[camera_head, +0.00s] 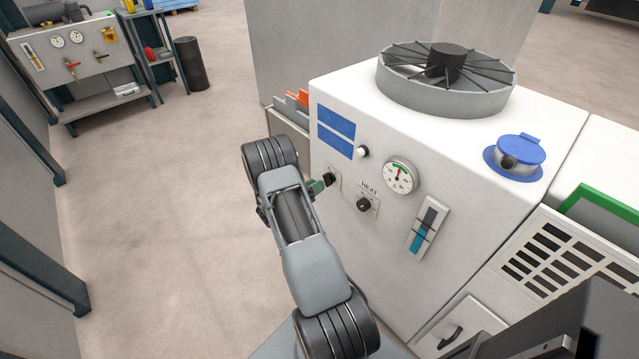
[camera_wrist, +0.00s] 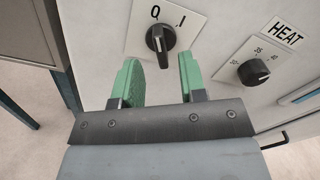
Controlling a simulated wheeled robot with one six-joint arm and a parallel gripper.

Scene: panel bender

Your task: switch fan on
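The white cabinet (camera_head: 395,255) has a round fan (camera_head: 445,80) in a grey ring on its top. A black rotary switch (camera_wrist: 160,38) with marks O and I sits on a light plate on the cabinet's front, and its pointer looks roughly upright, tipped a little. In the head view the switch (camera_head: 329,179) is beside my gripper's green fingers (camera_head: 317,187). In the wrist view my gripper (camera_wrist: 160,82) is open, with a green finger on each side below the switch. The fingers appear apart from the knob, with nothing between them.
Right of the switch are a HEAT knob (camera_wrist: 254,72), a dial gauge (camera_head: 400,176) and a blue level indicator (camera_head: 427,228). A white button (camera_head: 362,152) is above. A blue cap (camera_head: 520,150) stands on top. The floor at left is clear.

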